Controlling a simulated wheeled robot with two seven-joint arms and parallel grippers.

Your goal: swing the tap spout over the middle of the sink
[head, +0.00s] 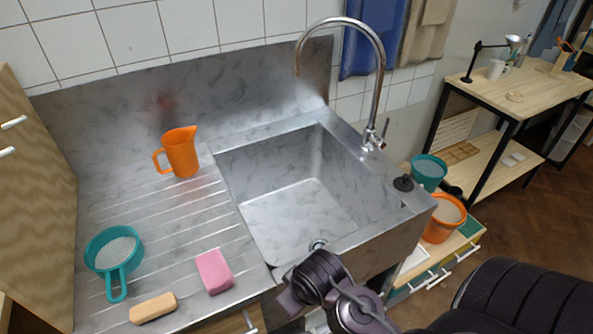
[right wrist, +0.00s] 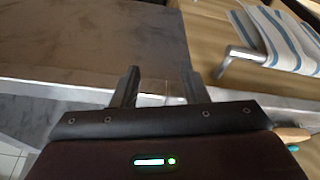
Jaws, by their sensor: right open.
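The chrome tap (head: 379,85) stands on the ledge at the sink's back right corner, with a small lever at its base. Its gooseneck spout arches up and to the left, and its tip shows against the steel backsplash. The exact spot under the tip is hard to judge. The steel sink (head: 300,205) looks empty, and its basin floor is clear. My right gripper (right wrist: 160,85) is open in the right wrist view, with nothing seen between its fingers and apart from the tap. In the head view an arm of mine covers the sink's front edge. My left gripper is not in view.
An orange jug (head: 181,152), teal sieve (head: 114,249), pink sponge (head: 214,271) and tan block (head: 153,307) are on the drainboard, left of the basin. A striped towel (right wrist: 280,38) hangs from a bar.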

